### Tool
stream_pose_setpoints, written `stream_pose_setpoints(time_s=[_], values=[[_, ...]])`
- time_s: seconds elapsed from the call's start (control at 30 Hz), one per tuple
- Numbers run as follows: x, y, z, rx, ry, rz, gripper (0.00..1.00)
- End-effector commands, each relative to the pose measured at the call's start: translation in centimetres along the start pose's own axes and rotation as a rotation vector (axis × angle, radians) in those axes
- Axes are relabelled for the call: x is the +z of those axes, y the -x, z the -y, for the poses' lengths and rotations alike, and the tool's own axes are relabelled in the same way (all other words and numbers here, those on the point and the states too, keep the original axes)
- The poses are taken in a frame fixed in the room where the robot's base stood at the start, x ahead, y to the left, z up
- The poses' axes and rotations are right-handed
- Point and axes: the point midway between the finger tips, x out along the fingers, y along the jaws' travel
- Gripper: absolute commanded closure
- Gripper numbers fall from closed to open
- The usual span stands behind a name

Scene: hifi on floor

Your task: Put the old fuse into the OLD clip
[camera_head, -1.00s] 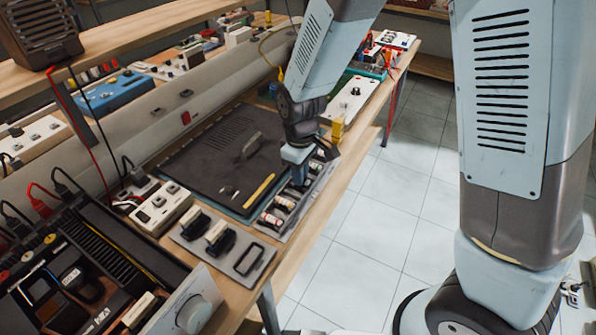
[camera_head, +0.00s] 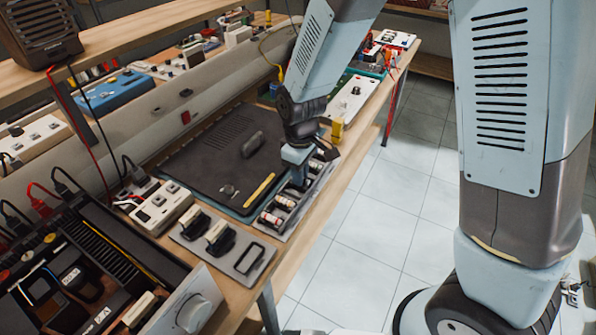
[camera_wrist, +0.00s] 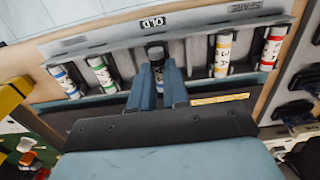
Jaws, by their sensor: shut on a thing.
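The rack of fuse clips (camera_head: 268,232) lies along the front edge of the bench. In the wrist view its back strip carries an OLD label (camera_wrist: 152,22) and a SPARE label (camera_wrist: 244,7). My gripper (camera_wrist: 158,72) is shut on the old fuse (camera_wrist: 156,54), a dark-capped fuse that shows beyond the fingertips, just under the OLD label. The fingers hide most of this fuse, so I cannot tell if it is seated in the clip. In the head view my gripper (camera_head: 297,180) is low over the rack and the fuse is hidden.

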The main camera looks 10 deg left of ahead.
Motion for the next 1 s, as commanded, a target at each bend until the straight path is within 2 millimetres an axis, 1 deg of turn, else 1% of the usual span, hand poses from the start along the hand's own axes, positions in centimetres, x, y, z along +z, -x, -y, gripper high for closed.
stream_pose_setpoints(time_s=[1.0], values=[[0.02, -0.99, -0.04, 0.0, -0.001, 0.0, 1.0]])
